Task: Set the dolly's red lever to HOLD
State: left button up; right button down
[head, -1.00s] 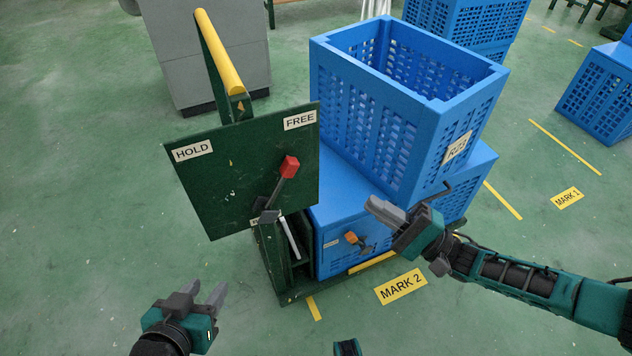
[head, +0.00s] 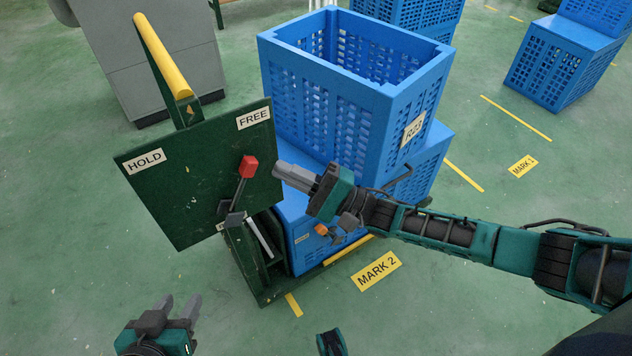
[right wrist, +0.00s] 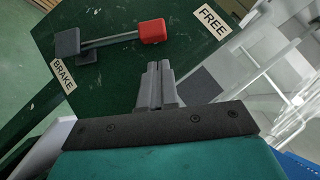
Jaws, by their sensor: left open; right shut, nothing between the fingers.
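The dolly's dark green panel (head: 190,195) carries a HOLD label (head: 145,161) at its left and a FREE label (head: 254,118) at its right. The red-tipped lever (head: 248,167) leans up and right, its knob below FREE. My right gripper (head: 280,170) is shut and empty, just right of the knob; I cannot tell whether it touches. In the right wrist view, the red knob (right wrist: 152,31) lies beyond the shut fingertips (right wrist: 158,66), with a visible gap in the picture. My left gripper (head: 180,302) is open and empty at the lower left, away from the panel.
Blue crates (head: 350,90) are stacked on the dolly behind the panel. A yellow-topped handle (head: 163,55) rises from the dolly. A grey cabinet (head: 150,50) stands behind. More blue crates (head: 565,60) stand at upper right. Green floor at left is clear.

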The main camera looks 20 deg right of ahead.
aim_at(241, 186)
jog(key=shift+s+a+r, duration=0.2)
jog(key=shift+a+r, duration=0.15)
jog(key=shift+a, duration=0.25)
jog(key=shift+s+a+r, duration=0.2)
jog(key=shift+a+r, duration=0.15)
jog(key=shift+a, duration=0.25)
jog(key=shift+r, duration=0.1)
